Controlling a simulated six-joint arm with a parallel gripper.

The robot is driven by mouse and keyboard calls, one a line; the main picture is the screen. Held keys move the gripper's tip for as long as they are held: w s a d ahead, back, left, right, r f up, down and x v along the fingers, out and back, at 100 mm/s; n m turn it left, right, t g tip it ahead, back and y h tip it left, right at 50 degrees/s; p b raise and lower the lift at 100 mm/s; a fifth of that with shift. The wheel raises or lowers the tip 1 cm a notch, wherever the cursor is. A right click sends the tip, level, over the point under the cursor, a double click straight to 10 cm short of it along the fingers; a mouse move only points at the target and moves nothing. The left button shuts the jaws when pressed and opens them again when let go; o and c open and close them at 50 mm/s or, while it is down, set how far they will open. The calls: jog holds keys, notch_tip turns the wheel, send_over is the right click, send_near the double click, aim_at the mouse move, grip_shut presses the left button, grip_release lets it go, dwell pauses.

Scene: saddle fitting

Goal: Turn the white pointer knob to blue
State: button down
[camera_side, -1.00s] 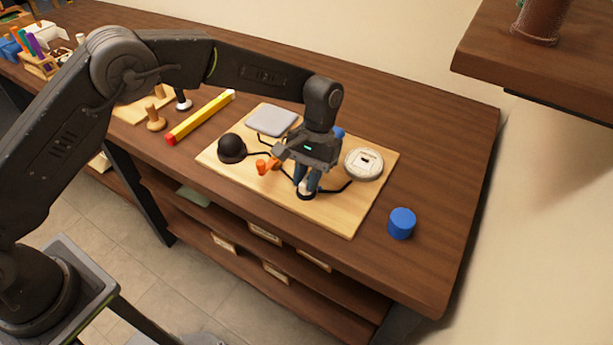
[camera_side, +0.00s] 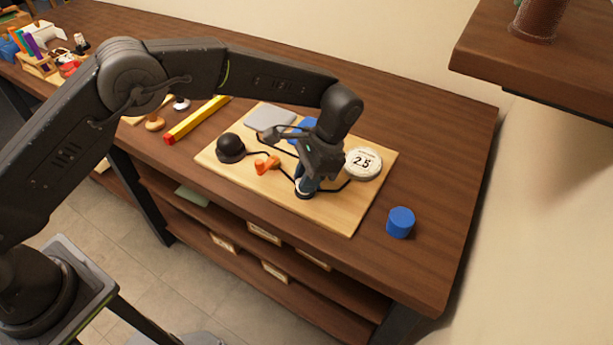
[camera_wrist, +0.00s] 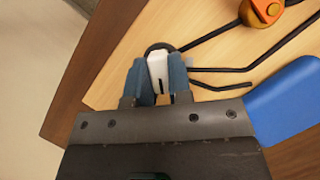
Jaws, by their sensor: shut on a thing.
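The white pointer knob (camera_wrist: 157,66) stands on a round black base (camera_wrist: 160,48) on the light wooden board. My gripper (camera_wrist: 158,74) is shut on it, with a blue finger on each side. A dark mark on the knob points down towards my palm in the wrist view. In the side view my gripper (camera_side: 304,187) comes down at a tilt over the board's front part and hides most of the knob. A blue pad (camera_side: 302,126) lies behind my wrist. It also shows in the wrist view (camera_wrist: 288,103), to the lower right of the knob.
Black lines run across the board (camera_side: 337,218). An orange part (camera_side: 266,165), a black dome (camera_side: 230,148), a grey pad (camera_side: 269,117) and a white dial reading 2.5 (camera_side: 363,163) surround the knob. A blue cylinder (camera_side: 400,222) stands right of the board.

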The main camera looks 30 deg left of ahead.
dwell(0.6)
jog(key=c, duration=1)
grip_release()
jog(key=shift+c, duration=0.2)
jog(key=v, duration=1.2)
jog(key=shift+r, duration=0.1)
